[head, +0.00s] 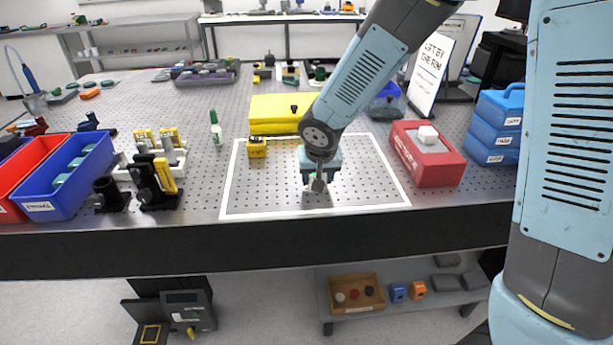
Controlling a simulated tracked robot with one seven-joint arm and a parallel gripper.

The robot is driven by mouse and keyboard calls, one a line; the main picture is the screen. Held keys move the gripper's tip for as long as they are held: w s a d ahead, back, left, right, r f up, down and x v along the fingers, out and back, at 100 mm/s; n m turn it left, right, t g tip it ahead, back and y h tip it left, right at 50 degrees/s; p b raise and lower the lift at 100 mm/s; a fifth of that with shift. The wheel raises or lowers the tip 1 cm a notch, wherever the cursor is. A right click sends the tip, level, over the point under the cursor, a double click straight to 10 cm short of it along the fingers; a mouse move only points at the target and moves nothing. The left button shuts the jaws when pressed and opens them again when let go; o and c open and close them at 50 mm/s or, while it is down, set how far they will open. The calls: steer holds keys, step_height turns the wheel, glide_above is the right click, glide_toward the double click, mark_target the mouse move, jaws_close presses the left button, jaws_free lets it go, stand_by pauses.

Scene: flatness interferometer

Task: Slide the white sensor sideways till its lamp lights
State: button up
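My gripper (318,184) points down over the front middle of the white-outlined area (235,196) on the perforated bench. A small grey piece shows at its fingertips; I cannot tell whether it is the sensor or part of my gripper. My arm hides what lies directly behind. A small yellow block (256,148) stands inside the outline at its back left. No lit lamp can be made out.
A yellow case (275,113) lies along the back of the outline. Blue cases (494,137) are stacked at the right. Red and blue bins (72,187) and black mounts (157,192) stand at the left. Bare bench remains inside the outline on both sides of my gripper.

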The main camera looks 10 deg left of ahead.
steer(key=shift+d, duration=0.1)
steer(key=o, duration=1.4)
steer(key=shift+c, duration=0.2)
steer(key=v, duration=1.3)
steer(key=shift+s+r, duration=0.15)
steer(key=shift+r, duration=0.1)
steer(key=shift+d, duration=0.1)
